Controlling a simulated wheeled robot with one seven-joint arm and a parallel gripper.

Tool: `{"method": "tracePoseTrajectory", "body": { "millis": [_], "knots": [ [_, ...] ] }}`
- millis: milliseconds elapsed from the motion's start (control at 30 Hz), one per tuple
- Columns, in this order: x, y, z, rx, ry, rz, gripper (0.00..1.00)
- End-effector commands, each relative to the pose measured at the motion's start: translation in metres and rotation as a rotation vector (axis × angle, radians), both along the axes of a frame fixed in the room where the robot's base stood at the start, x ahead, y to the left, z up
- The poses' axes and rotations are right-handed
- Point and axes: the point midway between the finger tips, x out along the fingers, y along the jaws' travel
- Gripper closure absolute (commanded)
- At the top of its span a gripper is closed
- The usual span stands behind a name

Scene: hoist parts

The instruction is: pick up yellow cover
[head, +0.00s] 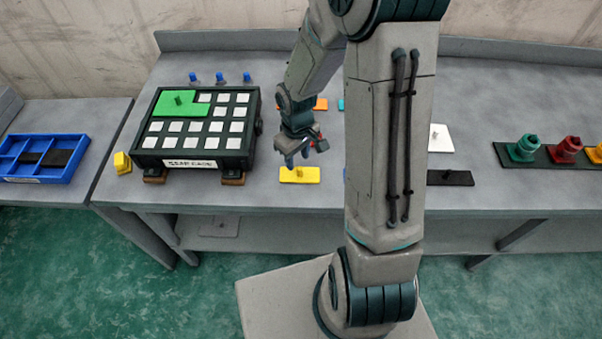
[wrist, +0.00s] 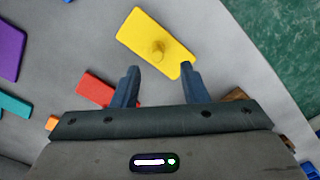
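The yellow cover (head: 300,175) is a flat rectangular plate with a small round knob on top. It lies on the bench near its front edge, just below my gripper (head: 297,157) in the head view. In the wrist view the yellow cover (wrist: 157,42) lies beyond the fingertips, with its knob roughly ahead of the gap between them. My gripper (wrist: 157,70) is open, its two blue fingers apart with nothing between them. The right fingertip overlaps the cover's near edge in the picture; I cannot tell whether they touch.
A dark grid case (head: 197,135) with white squares and a green cover (head: 181,103) stands left. A red plate (wrist: 97,90) lies close to the left finger. A black plate (head: 450,178) and white plate (head: 440,139) lie right. A blue tray (head: 43,158) is far left.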

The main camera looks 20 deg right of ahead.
Motion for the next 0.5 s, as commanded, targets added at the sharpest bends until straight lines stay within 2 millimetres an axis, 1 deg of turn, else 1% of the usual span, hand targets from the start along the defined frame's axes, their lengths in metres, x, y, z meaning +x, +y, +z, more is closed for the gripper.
{"method": "tracePoseTrajectory", "body": {
  "millis": [167,400,500],
  "knots": [
    [-0.003,-0.002,-0.015,0.001,0.005,0.001,0.60],
    [-0.004,-0.004,-0.044,0.000,0.004,0.001,0.60],
    [-0.004,-0.004,-0.050,0.000,0.002,0.001,0.60]
  ]
}}
